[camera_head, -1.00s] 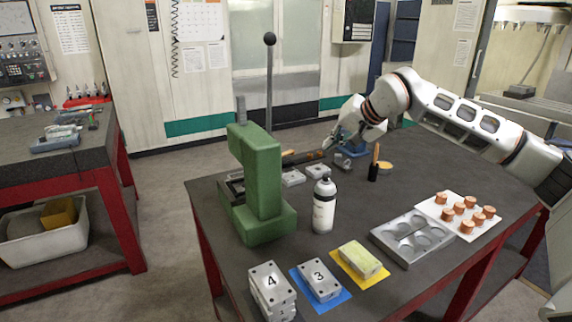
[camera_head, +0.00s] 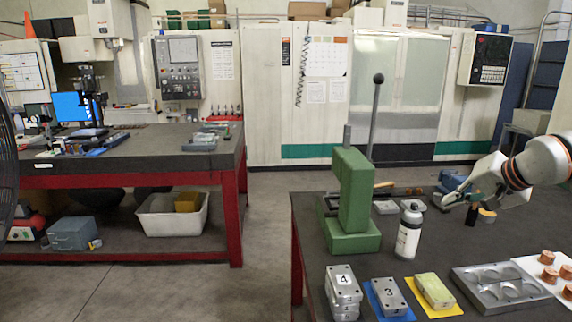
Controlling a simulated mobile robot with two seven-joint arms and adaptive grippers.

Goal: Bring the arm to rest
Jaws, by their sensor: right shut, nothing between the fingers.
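My right arm reaches in from the right edge over the dark table (camera_head: 310,215). Its gripper (camera_head: 447,199) is shut and empty at the table's far side. It is near a blue object (camera_head: 452,182) and a small black-handled item (camera_head: 472,214); whether it touches either I cannot tell. My left gripper is not in view. Mould bases stand at the table's front: a stack marked 4 (camera_head: 342,290), one marked 3 (camera_head: 390,295) on a blue mat, and a yellowish block (camera_head: 435,290) on a yellow mat.
A green press (camera_head: 352,205) with a tall lever and a white bottle (camera_head: 408,235) stand on the table. A metal tray with round hollows (camera_head: 490,292) and copper pieces (camera_head: 547,257) lie at right. A red-framed bench (camera_head: 130,180) stands left, with grey floor between.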

